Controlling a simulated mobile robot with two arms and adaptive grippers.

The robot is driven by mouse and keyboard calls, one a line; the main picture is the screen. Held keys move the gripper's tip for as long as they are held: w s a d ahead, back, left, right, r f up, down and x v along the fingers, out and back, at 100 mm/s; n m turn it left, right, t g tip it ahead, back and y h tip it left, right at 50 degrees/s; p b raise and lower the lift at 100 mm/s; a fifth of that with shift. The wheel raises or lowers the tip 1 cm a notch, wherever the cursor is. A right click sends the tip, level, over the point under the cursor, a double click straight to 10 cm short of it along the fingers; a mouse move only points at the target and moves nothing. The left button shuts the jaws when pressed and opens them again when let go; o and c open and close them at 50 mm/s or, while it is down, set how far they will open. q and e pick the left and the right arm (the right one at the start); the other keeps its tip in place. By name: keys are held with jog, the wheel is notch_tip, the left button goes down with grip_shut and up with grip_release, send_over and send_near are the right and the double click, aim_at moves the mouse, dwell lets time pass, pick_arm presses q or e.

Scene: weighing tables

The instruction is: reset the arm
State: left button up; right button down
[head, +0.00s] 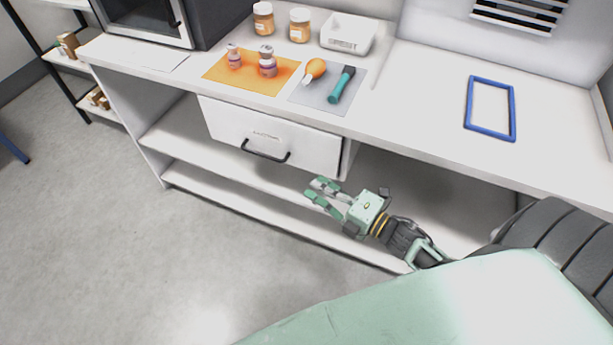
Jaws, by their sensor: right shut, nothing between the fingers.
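My right gripper (318,193) is in front of the white counter, below its top and just right of the drawer's handle. Its green fingers point left, are shut and have nothing between them. It appears apart from the drawer front (268,136). My left gripper is not in the head view.
On the counter (425,115) are an orange mat (220,72) with two small bottles, a grey mat (318,97) with an orange item and a teal-handled tool (341,84), jars (299,25), a white bin (348,33) and a blue frame (469,104).

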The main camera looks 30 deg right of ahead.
jog(key=shift+v, duration=0.8)
